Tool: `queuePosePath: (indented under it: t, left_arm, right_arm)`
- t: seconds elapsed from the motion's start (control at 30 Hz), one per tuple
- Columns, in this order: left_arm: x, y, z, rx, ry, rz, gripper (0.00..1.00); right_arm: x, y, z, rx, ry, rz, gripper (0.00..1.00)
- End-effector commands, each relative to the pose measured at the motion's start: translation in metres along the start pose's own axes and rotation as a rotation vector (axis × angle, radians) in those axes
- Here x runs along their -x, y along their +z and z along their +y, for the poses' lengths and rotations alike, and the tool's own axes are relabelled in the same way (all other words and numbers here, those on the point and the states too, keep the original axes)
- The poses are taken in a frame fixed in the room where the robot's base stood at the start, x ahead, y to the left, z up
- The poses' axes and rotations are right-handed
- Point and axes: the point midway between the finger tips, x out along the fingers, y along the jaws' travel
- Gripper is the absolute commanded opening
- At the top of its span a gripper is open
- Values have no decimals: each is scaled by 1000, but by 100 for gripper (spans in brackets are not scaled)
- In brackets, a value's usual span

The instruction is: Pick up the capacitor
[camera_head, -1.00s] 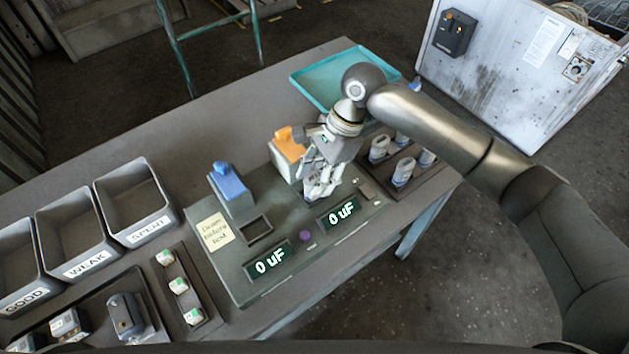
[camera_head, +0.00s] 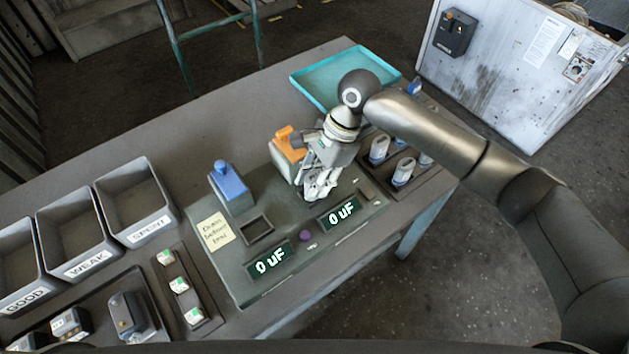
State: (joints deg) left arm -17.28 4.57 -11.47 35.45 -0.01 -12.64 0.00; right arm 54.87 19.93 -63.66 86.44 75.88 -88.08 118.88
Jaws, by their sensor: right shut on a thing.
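My right gripper (camera_head: 318,190) is over the right half of the grey tester (camera_head: 235,280), beside the orange-topped block (camera_head: 288,150). Its fingers are shut on a capacitor, which they and the hand largely hide; whether it touches the tester cannot be told. Other white-and-grey capacitors (camera_head: 403,172) stand upright in the dark rack (camera_head: 393,197) to the right. Small white-and-green parts (camera_head: 179,285) sit in a narrow tray at the left. Both tester displays (camera_head: 342,214) read 0 uF. My left gripper is not in view.
The blue-topped block (camera_head: 230,185), an empty square socket (camera_head: 257,229) and a purple button (camera_head: 305,235) are on the tester. Bins marked GOOD, WEAK and SPENT (camera_head: 150,228) stand at the left. An empty teal tray (camera_head: 322,98) lies at the back.

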Motion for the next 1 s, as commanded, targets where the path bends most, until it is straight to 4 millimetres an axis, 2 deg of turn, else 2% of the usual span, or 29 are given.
queuePosePath:
  t: [0.23, 0.37, 0.53, 0.8, 1.0]
  left_arm:
    - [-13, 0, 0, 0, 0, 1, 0]
    - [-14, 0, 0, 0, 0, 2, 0]
    - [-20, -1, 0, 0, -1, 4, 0]
    - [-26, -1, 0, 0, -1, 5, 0]
    - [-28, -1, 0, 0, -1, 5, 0]
  right_arm:
    - [26, 12, -1, 5, -5, -1, 8]
    - [42, 27, 16, 7, -4, -1, 8]
    - [72, 54, 45, 10, -7, 0, 8]
    - [84, 85, 93, 7, -3, 0, 8]
    - [91, 100, 115, 4, -3, 0, 8]
